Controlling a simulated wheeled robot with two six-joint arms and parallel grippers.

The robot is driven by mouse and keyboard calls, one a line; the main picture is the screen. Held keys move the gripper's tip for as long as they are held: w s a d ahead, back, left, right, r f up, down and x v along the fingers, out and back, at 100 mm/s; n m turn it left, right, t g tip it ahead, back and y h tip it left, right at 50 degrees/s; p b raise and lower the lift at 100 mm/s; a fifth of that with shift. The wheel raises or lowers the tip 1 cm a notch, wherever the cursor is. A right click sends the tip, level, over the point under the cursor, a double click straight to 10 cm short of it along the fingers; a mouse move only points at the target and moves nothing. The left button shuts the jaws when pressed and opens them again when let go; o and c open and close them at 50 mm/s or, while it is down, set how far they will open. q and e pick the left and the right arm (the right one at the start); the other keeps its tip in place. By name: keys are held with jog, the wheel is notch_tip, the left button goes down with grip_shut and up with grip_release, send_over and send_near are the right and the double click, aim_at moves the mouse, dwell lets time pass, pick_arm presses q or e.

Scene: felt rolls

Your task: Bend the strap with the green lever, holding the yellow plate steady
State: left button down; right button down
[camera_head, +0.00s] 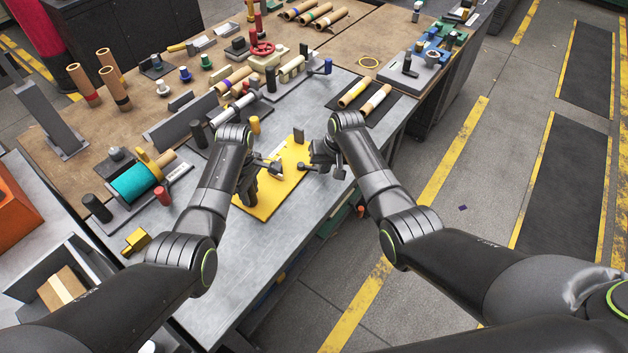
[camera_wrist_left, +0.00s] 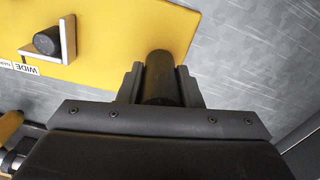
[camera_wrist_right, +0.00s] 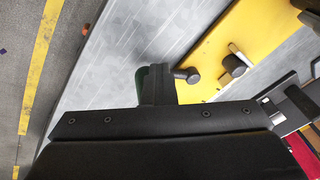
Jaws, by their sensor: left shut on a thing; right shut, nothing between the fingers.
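The yellow plate (camera_head: 288,157) lies on the grey bench top and also shows in the left wrist view (camera_wrist_left: 95,30). My left gripper (camera_head: 250,192) is shut on a black post (camera_wrist_left: 158,72) at one end of the plate. My right gripper (camera_head: 324,163) is shut and empty beside the plate's right edge. In the right wrist view a dark green piece (camera_wrist_right: 140,82), perhaps the lever's grip, shows beside its fingers. A dark knob (camera_wrist_right: 187,74) stands just past the fingertips. A small grey upright tab (camera_head: 298,134) stands at the plate's far end; I cannot tell whether it is the strap.
A teal roll (camera_head: 133,183) on a stand lies to the left. Two tan rolls on a dark mat (camera_head: 335,104) lie behind my right gripper. A red handwheel (camera_head: 262,49) and several small tools stand farther back. The bench's front right is clear.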

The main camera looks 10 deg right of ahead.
pick_arm(q)
jog(key=shift+s+f, duration=0.1)
jog(key=shift+s, duration=0.05)
pick_arm(e)
jog(key=shift+w+d, duration=0.2)
jog(key=shift+d, duration=0.1)
jog(key=shift+s, duration=0.1)
jog(key=shift+a, duration=0.1)
jog(key=shift+r, duration=1.75)
jog(key=r, duration=0.3)
jog(key=shift+s+a+r, duration=0.2)
jog(key=shift+s+a, duration=0.2)
pick_arm(q)
grip_release()
